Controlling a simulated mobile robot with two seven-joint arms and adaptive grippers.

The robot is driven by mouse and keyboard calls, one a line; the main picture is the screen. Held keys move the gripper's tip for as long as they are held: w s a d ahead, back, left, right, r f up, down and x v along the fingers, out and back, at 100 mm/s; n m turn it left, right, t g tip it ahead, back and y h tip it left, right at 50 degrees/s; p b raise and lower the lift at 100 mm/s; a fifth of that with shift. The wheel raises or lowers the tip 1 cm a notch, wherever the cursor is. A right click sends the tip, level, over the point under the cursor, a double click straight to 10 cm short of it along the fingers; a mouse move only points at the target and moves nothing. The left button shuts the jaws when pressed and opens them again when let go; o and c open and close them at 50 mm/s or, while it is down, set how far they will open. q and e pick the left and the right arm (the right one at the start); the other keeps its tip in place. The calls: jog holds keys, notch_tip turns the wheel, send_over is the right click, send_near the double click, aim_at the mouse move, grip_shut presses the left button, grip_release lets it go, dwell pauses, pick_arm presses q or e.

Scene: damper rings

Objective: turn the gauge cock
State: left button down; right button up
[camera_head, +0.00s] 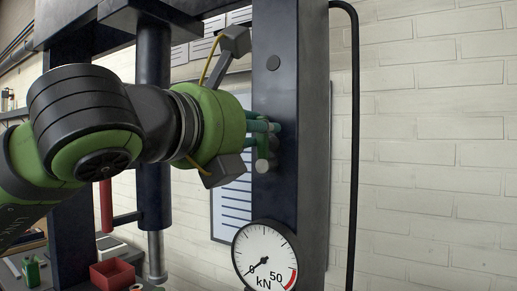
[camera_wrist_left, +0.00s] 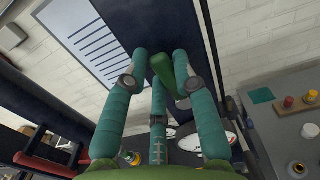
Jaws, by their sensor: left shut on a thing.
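My left gripper (camera_head: 268,130) reaches in from the left to the dark press column (camera_head: 289,90). Its teal fingers also show in the left wrist view (camera_wrist_left: 160,75), closed around a green lever, the gauge cock (camera_wrist_left: 164,68). The lever is slanted in that view, and its base is partly hidden by the fingers. In the head view the fingers mostly hide the cock. The round white kN gauge (camera_head: 265,255) is below on the same column, its needle close to 0. My right gripper is in neither view.
A black pipe (camera_head: 353,120) runs down right of the column, before a pale brick wall (camera_head: 440,150). A striped chart (camera_head: 233,205) hangs behind the column. A red box (camera_head: 113,273) is at lower left. A grey bench (camera_wrist_left: 285,125) with small items is at right in the wrist view.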

pick_arm(q)
jog(key=c, duration=1)
grip_release()
jog(key=shift+s+d+r+m, duration=0.1)
jog(key=shift+d+r+m, duration=0.05)
jog(key=shift+d+m, duration=0.15)
jog(key=shift+c, duration=0.2)
jog(key=shift+o, duration=0.4)
jog(key=shift+d, duration=0.3)
jog(key=shift+a+f, duration=0.1)
jog(key=shift+f, duration=0.15)
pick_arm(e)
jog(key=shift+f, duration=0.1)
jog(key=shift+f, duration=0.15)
pick_arm(q)
jog(key=shift+b+v, duration=0.6)
jog(key=shift+v, duration=0.35)
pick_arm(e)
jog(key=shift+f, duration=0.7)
pick_arm(q)
jog(key=shift+a, duration=0.1)
